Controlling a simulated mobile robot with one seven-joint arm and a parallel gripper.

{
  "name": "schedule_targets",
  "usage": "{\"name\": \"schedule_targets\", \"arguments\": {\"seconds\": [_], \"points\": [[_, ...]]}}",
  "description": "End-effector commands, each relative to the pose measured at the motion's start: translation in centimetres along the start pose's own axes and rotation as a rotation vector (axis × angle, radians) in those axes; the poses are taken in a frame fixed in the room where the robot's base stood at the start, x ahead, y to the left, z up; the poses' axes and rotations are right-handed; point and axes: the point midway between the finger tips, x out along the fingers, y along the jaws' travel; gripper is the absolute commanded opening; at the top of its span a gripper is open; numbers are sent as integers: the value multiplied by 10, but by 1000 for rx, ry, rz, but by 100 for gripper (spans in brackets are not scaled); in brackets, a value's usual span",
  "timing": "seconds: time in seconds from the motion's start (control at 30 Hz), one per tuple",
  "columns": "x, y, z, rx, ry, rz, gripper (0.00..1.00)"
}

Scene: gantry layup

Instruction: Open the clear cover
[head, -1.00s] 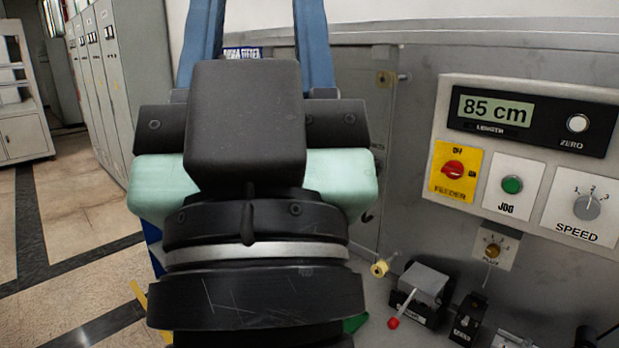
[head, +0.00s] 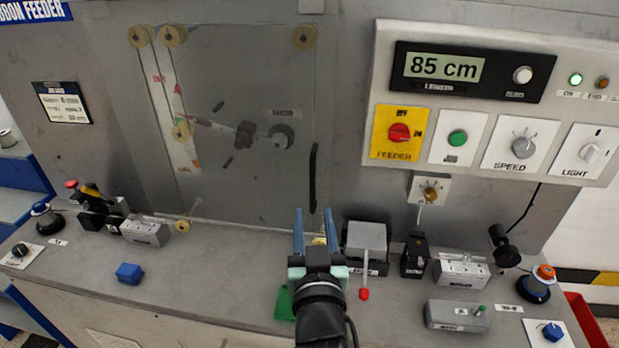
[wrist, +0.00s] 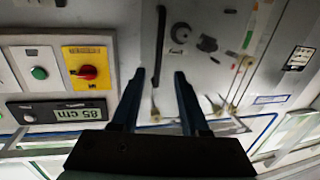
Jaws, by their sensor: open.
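The clear cover (head: 225,75) is a see-through panel lying flat over the machine's front, with rollers and a ribbon path visible behind it. Its black upright bar handle (head: 313,178) is near the cover's right edge. My gripper (head: 313,212) is open and empty, with its two blue fingers pointing up just below the handle in the head view. In the wrist view, which is upside down, the handle (wrist: 159,45) appears in line with the gap between my fingertips (wrist: 158,74). I cannot tell whether the fingers reach it in depth.
A control panel (head: 380,60) with an 85 cm display and knobs is right of the cover. On the ledge (head: 225,270) stand a grey box with a red-tipped lever (head: 366,240), a green block (head: 285,304), a blue block (head: 130,273) and several small fixtures.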

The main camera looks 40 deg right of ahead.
Motion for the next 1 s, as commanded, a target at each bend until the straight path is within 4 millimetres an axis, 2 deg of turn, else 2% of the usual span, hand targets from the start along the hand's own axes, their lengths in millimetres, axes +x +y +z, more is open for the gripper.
{"name": "schedule_targets", "arguments": {"seconds": [0.2, 0.5, 0.73, 1.0], "points": [[37, 0, -4, 2, 1, 1, 45], [80, 0, -4, 1, 1, 0, 45], [97, -1, -3, 1, 2, -1, 45], [101, -1, -1, 0, 2, -2, 45]]}}
